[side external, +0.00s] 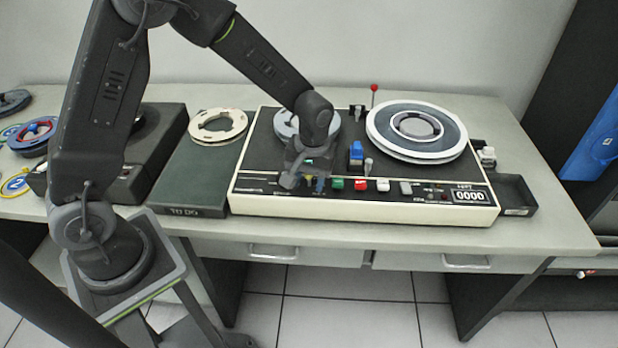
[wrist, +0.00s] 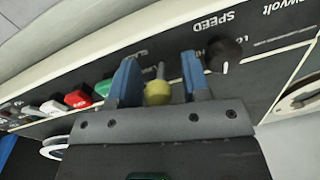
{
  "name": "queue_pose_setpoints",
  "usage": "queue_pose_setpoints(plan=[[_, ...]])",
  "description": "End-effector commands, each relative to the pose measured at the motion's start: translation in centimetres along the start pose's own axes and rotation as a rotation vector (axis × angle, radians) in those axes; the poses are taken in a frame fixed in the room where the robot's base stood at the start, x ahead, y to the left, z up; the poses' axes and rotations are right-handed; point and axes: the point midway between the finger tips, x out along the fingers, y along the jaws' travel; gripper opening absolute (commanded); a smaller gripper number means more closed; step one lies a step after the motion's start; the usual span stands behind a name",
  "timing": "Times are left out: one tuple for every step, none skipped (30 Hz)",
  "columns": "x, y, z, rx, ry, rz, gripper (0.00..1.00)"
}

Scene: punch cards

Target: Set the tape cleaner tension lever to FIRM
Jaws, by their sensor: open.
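A small lever with a yellow ball knob (wrist: 157,93) and a grey stem shows in the wrist view on the front panel of the tape machine (side external: 235,195). My gripper (wrist: 160,66) is open, with one blue finger on each side of this lever and a visible gap to each. In the side view my gripper (side external: 306,184) is low over the left part of the front panel and hides the lever. The label near the lever is partly covered by a finger, so I cannot read its setting or confirm that it is the tension lever.
A black SPEED knob (wrist: 223,54) is close to the right finger in the wrist view. Green (side external: 338,184), red (side external: 361,185) and white (side external: 383,185) buttons line the panel.

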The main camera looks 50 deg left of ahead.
Motion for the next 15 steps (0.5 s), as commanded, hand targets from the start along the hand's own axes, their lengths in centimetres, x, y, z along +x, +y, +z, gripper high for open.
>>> queue_pose_setpoints(plan=[[0.11,-0.02,0.01,0.000,0.000,0.000,0.43],[0.13,-0.02,0.00,0.000,0.000,0.000,0.43],[0.14,-0.02,0.00,0.000,0.000,0.000,0.43],[0.14,-0.02,0.00,0.000,0.000,0.000,0.43],[0.13,-0.02,0.00,0.000,0.000,0.000,0.43],[0.13,-0.01,0.00,0.000,0.000,0.000,0.43],[0.12,-0.01,0.00,0.000,0.000,0.000,0.43],[0.12,-0.01,0.00,0.000,0.000,0.000,0.42],[0.12,-0.01,0.00,0.000,0.000,0.000,0.39],[0.11,-0.01,0.00,0.000,0.000,0.000,0.36],[0.11,-0.01,0.00,0.000,0.000,0.000,0.33],[0.10,0.00,0.00,0.000,0.000,0.000,0.29],[0.10,0.00,0.00,0.000,0.000,0.000,0.26],[0.10,0.00,0.00,0.000,0.000,0.000,0.23],[0.09,0.00,0.00,0.000,0.000,0.000,0.19]])
